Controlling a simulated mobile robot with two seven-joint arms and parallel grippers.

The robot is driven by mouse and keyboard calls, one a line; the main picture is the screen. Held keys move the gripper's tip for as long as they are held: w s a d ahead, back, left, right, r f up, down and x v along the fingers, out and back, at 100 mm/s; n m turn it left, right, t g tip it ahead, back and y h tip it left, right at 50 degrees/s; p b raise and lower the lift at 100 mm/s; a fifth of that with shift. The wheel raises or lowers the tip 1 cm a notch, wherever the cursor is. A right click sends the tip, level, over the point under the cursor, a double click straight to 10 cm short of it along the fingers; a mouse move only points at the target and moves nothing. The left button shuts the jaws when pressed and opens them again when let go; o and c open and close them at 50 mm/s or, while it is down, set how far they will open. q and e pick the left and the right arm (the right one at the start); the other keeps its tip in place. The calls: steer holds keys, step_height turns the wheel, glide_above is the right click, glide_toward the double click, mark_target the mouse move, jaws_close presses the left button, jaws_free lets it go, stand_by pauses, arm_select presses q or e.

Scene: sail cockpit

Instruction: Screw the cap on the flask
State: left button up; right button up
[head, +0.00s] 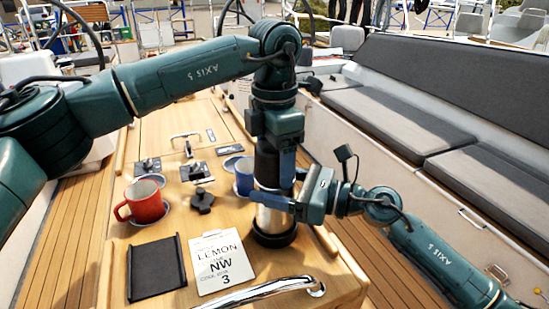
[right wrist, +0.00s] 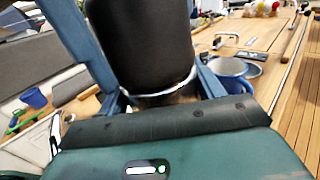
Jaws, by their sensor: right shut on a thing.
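The flask (head: 271,219) stands upright at the right side of the wooden table, with a silver body and a black base. My right gripper (head: 272,200) is shut on it from the right, its blue fingers around the silver body. My left gripper (head: 270,182) points straight down over the flask's top, a blue finger beside a dark upper part. A large black cylinder (right wrist: 140,45), apparently the flask's dark upper part or cap, rises above a silver rim between blue fingers in the right wrist view. I cannot tell where the cap meets the flask.
A red mug (head: 145,203) and a blue mug (head: 244,176) stand on the table. A small black knob-like object (head: 201,201), a black tray (head: 156,268), a white note card (head: 220,262) and a chrome rail (head: 265,291) lie nearby. Grey-cushioned benches (head: 400,122) run along the right.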

arm_select(q)
steer(key=o, duration=0.4)
step_height(320, 180, up, 12)
steer(key=shift+r, duration=0.1)
stand_by(0.4)
arm_select(e)
steer(key=o, duration=2)
arm_select(q)
step_height(320, 180, down, 5)
steer(key=b, duration=0.4)
steer(key=shift+r, duration=0.2)
steer(key=shift+b, duration=0.3)
arm_select(e)
steer(key=shift+v, duration=6.6)
